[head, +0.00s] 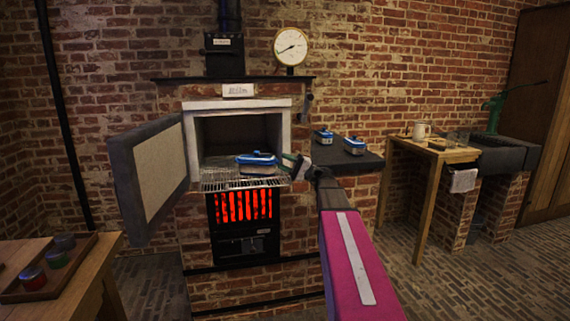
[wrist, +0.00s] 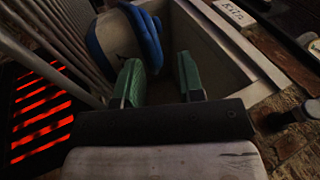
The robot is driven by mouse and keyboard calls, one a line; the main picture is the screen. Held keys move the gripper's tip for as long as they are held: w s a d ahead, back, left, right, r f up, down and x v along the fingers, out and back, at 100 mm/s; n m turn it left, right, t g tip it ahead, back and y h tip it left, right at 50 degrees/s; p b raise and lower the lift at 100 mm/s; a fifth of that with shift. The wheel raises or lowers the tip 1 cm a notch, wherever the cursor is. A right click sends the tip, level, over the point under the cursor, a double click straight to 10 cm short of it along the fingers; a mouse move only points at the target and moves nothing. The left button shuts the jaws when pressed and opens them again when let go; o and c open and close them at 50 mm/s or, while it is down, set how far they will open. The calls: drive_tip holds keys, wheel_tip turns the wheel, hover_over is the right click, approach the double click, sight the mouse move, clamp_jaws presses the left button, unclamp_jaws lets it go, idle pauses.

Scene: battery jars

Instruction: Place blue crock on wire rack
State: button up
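A blue-lidded, pale-bodied crock (head: 257,158) stands on the wire rack (head: 215,180), which juts from the open kiln mouth. In the wrist view the crock (wrist: 118,38) is just beyond my left fingertip, with wire bars (wrist: 50,35) beside it. My gripper (head: 293,164) is at the right of the crock by the mouth's right edge. In the wrist view its green fingers (wrist: 161,78) stand apart with nothing between them. Whether the left finger touches the crock is unclear. Two more blue crocks, one behind (head: 323,136) and one nearer (head: 355,146), stand on the dark side ledge.
The kiln door (head: 150,175) hangs open at the left. A red-glowing grate (head: 240,207) is below the rack. A table with a tray of small jars (head: 45,270) is at lower left. A wooden table (head: 436,152) with a mug (head: 421,130) stands right.

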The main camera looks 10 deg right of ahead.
drive_tip(key=v, duration=1.2)
drive_tip(key=s+a+f+m+g+h, duration=0.1)
drive_tip(key=s+a+f+h, duration=0.35)
drive_tip(key=a+f, duration=0.45)
drive_tip(key=s+a+f+m+g+h, duration=0.1)
drive_tip(key=s+a+f+g+h, duration=0.15)
drive_tip(key=a+f+h, duration=0.6)
drive_tip(key=s+d+f+n+h, duration=0.1)
drive_tip(key=s+f+n+h, duration=0.3)
drive_tip(key=s+f+h, duration=0.5)
drive_tip(key=s+f, duration=0.5)
drive_tip(key=f, duration=0.3)
drive_tip(key=shift+d+g, duration=0.35)
drive_tip(key=shift+c, duration=0.3)
